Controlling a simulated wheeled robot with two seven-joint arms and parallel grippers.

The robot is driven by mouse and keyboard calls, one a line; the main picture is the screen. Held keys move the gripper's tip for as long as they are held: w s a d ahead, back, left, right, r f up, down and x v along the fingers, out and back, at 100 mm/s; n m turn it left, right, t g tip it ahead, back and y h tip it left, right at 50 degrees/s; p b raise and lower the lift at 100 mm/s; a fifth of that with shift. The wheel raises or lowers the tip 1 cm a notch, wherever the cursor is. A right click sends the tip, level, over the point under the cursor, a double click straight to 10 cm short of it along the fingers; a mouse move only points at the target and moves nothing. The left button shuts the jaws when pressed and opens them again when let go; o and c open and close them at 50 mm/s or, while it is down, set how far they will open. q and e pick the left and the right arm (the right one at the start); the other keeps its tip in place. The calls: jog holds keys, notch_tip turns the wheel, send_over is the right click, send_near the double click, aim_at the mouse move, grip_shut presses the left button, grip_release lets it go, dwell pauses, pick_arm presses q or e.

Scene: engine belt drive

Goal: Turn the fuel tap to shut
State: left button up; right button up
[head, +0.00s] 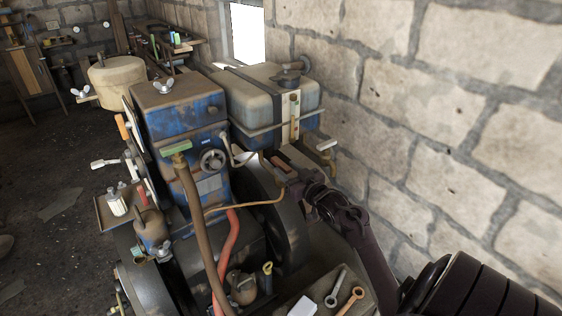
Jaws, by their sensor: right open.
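The blue-grey fuel tank (262,88) sits behind the blue engine (180,110), held by a pale strap. A small brass fitting with a pale lever (327,145) sticks out below the tank's right end; it looks like a tap, but I cannot tell if it is the fuel tap. A thin copper-coloured pipe (245,205) curves along the engine's side towards my right gripper. My right gripper (282,167) is open, below the tank and beside the dark flywheel (285,225). Its fingertips are small and dark, and I cannot tell whether they touch anything. My left gripper is out of view.
A stone wall (450,120) stands close on the right. A brown hose (190,205) with a green-topped fitting (175,148) and a red hose (228,250) run down the engine's front. Spanners (350,300) lie at the bottom right. The floor (50,200) is open at left.

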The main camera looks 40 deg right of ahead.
aim_at(273, 158)
jog(key=shift+w+d+p, duration=0.2)
jog(key=shift+w+p, duration=0.2)
jog(key=shift+w, duration=1.55)
jog(key=shift+c, duration=0.4)
grip_shut()
